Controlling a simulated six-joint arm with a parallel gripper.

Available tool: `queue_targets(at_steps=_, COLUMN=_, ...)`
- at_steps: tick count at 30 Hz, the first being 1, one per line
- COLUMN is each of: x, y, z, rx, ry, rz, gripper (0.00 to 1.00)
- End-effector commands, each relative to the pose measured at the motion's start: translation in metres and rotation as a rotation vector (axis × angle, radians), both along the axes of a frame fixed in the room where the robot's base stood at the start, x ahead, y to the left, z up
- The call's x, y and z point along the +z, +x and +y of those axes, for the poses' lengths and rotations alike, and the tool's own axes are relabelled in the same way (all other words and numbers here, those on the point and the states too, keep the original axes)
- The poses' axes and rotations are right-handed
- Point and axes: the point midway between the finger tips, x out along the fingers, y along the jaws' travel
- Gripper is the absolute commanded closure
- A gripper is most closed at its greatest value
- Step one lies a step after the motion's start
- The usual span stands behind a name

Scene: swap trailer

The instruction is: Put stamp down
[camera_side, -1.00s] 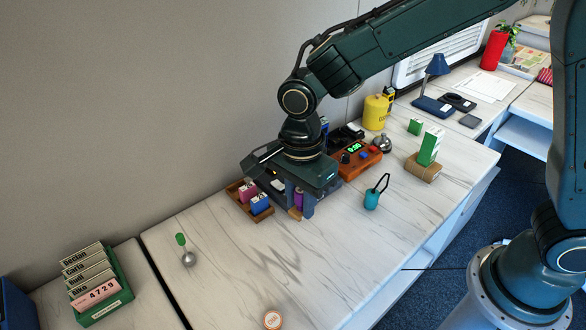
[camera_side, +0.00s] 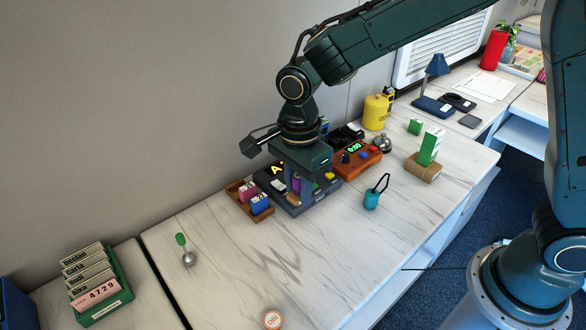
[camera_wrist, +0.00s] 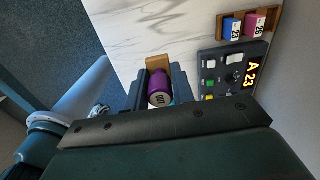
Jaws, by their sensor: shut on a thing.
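My gripper (camera_side: 298,190) is shut on a purple cylinder, which I take to be the stamp (camera_wrist: 160,84). Its near end in the wrist view is pale and has dark lettering. In the side view only a sliver of purple (camera_side: 296,184) shows between the fingers.
A dark panel with a lit display (camera_wrist: 253,74) stands close beside the gripper. A wooden tray (camera_side: 239,202) with blue and pink blocks is left of it. An orange timer (camera_side: 366,160) and a teal padlock-like thing (camera_side: 371,200) are to the right.

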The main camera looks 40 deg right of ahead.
Motion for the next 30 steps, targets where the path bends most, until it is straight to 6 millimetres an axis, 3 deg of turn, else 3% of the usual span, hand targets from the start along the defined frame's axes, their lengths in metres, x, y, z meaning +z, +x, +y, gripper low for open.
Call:
queue_targets(at_steps=8, x=0.002, y=0.055, z=-0.055, rx=-0.208, ry=0.000, rz=-0.001, gripper=0.98)
queue_targets(at_steps=18, x=0.005, y=0.113, z=-0.150, rx=-0.488, ry=-0.001, rz=-0.003, gripper=0.98)
queue_targets(at_steps=30, x=0.006, y=0.148, z=-0.283, rx=-0.817, ry=-0.002, rz=-0.005, gripper=0.98)
